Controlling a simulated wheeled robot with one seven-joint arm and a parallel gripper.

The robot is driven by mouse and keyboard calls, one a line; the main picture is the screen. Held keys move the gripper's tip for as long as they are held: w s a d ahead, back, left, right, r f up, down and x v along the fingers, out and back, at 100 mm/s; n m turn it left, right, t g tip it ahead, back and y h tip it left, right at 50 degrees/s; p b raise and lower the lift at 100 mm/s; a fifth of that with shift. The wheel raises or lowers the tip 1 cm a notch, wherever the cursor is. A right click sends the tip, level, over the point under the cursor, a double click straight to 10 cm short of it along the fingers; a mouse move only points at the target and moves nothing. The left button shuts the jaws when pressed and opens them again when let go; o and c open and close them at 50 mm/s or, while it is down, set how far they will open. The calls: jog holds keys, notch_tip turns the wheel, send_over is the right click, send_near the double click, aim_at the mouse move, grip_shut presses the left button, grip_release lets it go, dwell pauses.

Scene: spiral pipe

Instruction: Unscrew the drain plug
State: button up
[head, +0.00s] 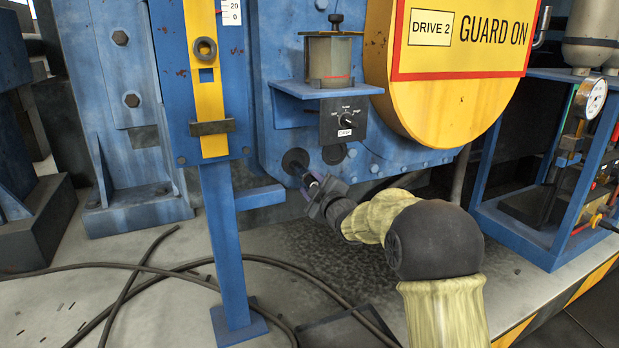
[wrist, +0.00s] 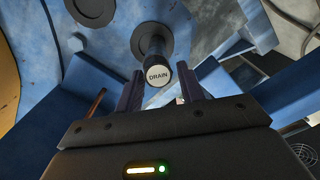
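The drain plug (wrist: 157,74) is a dark cylinder with a white end face marked DRAIN. In the wrist view it sticks out from a dark round flange (wrist: 140,37) on the blue housing. My gripper (wrist: 161,82) is open, with one dark finger on each side of the plug's end and a visible gap on both sides. In the head view my gripper (head: 311,187) is at the housing's lower part, just below and right of the flange (head: 295,160). The gripper and arm partly cover the plug there, so contact cannot be judged from that view.
A second dark disc (head: 335,153) sits right of the flange, below a black switch box (head: 343,121) and blue shelf (head: 310,88). A blue post (head: 224,240) stands close on the left. Cables (head: 150,268) lie on the floor. A yellow guard (head: 440,90) hangs above.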

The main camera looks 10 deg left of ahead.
jog(key=shift+s+a+f+m+p, duration=0.1)
jog(key=shift+m+p, duration=1)
jog(key=shift+m, duration=0.7)
jog(key=shift+s+a+f+m+p, duration=0.15)
jog(key=shift+m+p, duration=0.9)
jog(key=shift+m, duration=0.75)
jog(key=shift+w+a+r+m+p, duration=0.1)
jog(key=shift+m+p, duration=1)
jog(key=shift+m, duration=0.7)
